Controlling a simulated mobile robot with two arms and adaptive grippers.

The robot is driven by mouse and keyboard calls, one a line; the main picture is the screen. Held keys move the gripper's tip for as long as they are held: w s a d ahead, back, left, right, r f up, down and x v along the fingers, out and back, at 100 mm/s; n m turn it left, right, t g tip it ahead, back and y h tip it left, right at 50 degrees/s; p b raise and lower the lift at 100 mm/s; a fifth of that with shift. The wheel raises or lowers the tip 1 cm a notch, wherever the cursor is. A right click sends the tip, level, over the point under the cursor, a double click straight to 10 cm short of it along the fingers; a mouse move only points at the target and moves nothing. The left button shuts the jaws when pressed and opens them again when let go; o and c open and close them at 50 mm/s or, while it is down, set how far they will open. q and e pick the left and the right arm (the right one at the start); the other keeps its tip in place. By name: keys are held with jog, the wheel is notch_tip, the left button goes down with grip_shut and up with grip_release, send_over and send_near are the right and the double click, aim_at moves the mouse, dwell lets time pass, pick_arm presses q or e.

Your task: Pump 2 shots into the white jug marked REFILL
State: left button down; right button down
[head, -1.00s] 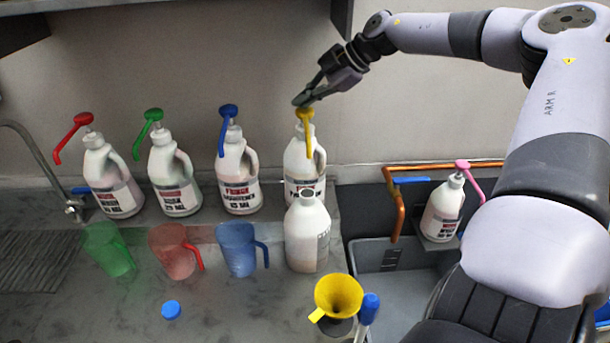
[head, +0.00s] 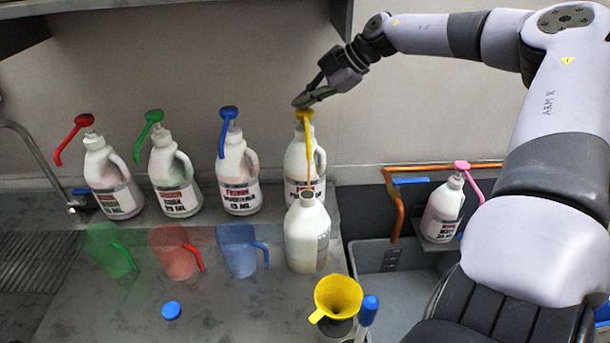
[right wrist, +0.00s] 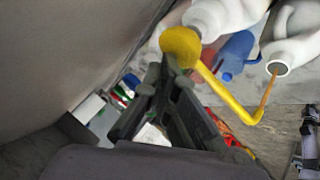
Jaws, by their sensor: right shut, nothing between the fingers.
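The open-necked white jug (head: 307,240) stands upright on the counter, in front of the white bottle with the yellow pump (head: 305,118). No REFILL mark is readable on it. The yellow spout points down over the jug's mouth, and a thin amber stream runs from its tip into the opening. The stream also shows in the right wrist view, above the jug's mouth (right wrist: 278,69). My right gripper (head: 305,99) is shut and empty, its fingertips on top of the yellow pump head (right wrist: 181,47). My left gripper is out of view.
Bottles with red (head: 84,120), green (head: 154,116) and blue (head: 228,112) pumps stand to the left. Green, red and blue measuring cups (head: 237,250) stand in front. A yellow funnel (head: 338,296) and blue cap (head: 171,310) are nearer. A pink-pump bottle (head: 443,210) stands right.

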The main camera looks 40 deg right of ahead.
jog(key=shift+r, duration=0.25)
notch_tip(320, 180, up, 6)
jog(key=p, duration=0.5)
jog(key=shift+r, duration=0.15)
jog(key=shift+w+d, duration=0.1)
dwell(0.8)
